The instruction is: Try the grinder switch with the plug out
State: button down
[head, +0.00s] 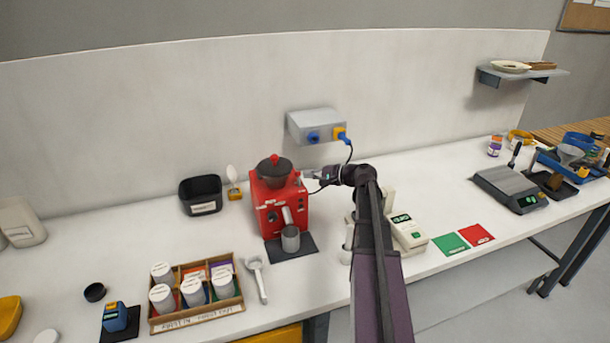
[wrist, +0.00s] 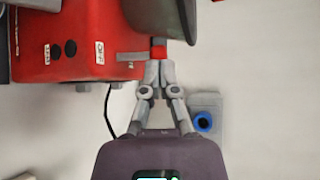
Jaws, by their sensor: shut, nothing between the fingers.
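The red grinder (head: 268,211) stands on the bench with a dark hopper on top. It also fills the upper left of the wrist view (wrist: 30,50). There, two dark buttons (wrist: 63,49) sit beside small white labels, one apparently reading OFF. My gripper (head: 306,176) is shut and empty at the grinder's right side. In the wrist view its fingertips (wrist: 158,64) meet just below a small red piece (wrist: 158,50); contact is unclear. A blue and yellow plug (head: 342,135) is at the wall box's right outlet, with a black cord hanging down; how far it is seated is unclear.
The grey wall box (head: 315,121) has a blue outlet at left. A metal cup (head: 290,239) stands at the grinder's front. A black bin (head: 200,196) is left; a jar crate (head: 195,291) and scoop (head: 257,277) are in front. A scale (head: 409,234) is right of my arm.

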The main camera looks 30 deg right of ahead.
jog(key=r+p+v, duration=0.1)
jog(key=p+v, duration=0.3)
jog(key=v, duration=0.8)
jog(key=shift+r, duration=0.2)
jog(key=s+a+f+n+g+h, duration=0.1)
jog(key=a+f+n+g, duration=0.25)
jog(key=a, duration=0.65)
jog(key=s+a+f+n+g+h, duration=0.15)
jog(key=a+f+g, duration=0.3)
jog(key=a, duration=0.45)
jog(key=s+a+f+n+g+h, duration=0.2)
jog(key=s+a+f+n+h, duration=0.1)
jog(key=s+a+n, duration=0.1)
jog(key=s+a+f+n+g+h, duration=0.2)
jog(key=s+a, duration=0.4)
jog(key=a, duration=0.3)
jog(key=shift+s+f+n+h, duration=0.25)
jog(key=shift+f+n+h, duration=0.35)
jog(key=shift+n+h, duration=0.35)
jog(key=shift+w, duration=0.1)
